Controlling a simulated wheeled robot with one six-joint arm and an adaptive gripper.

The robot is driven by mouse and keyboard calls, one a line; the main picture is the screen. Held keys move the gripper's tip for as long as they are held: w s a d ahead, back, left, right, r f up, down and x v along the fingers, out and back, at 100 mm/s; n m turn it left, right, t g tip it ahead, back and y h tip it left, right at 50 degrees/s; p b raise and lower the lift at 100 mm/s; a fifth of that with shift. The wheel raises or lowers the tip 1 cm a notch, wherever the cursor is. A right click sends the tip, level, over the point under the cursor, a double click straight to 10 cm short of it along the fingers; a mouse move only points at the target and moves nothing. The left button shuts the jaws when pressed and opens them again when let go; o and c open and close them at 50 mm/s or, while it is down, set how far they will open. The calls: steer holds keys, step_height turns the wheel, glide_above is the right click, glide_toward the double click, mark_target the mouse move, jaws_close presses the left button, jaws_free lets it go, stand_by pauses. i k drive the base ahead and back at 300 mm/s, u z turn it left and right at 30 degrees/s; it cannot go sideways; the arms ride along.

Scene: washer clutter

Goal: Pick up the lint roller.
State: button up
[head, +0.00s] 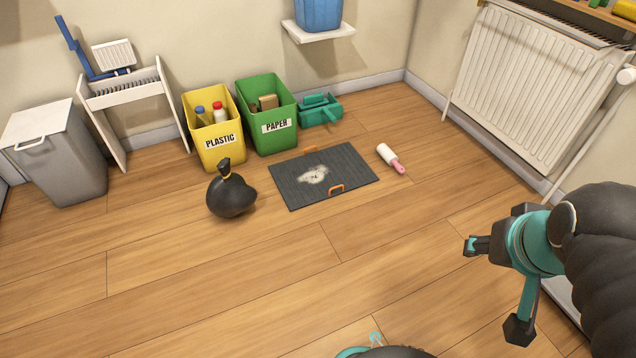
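The lint roller (390,158) lies on the wooden floor just right of the dark mat. It has a white roll at its upper left end and a pink handle at its lower right end. My gripper (492,288) is at the right, nearer to me than the roller and well apart from it. Its two dark fingers are spread wide with nothing visible between them.
A dark mat (350,172) with orange handles and a pale dusty patch lies left of the roller. A black bag (231,195), yellow bin (216,150), green bin (270,140) and teal dustpan (320,112) stand around it. A radiator (530,80) lines the right wall.

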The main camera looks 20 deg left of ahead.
mark_target(384, 150)
steer(key=u, duration=0.4)
steer(key=i, duration=1.6)
steer(key=z, duration=0.25)
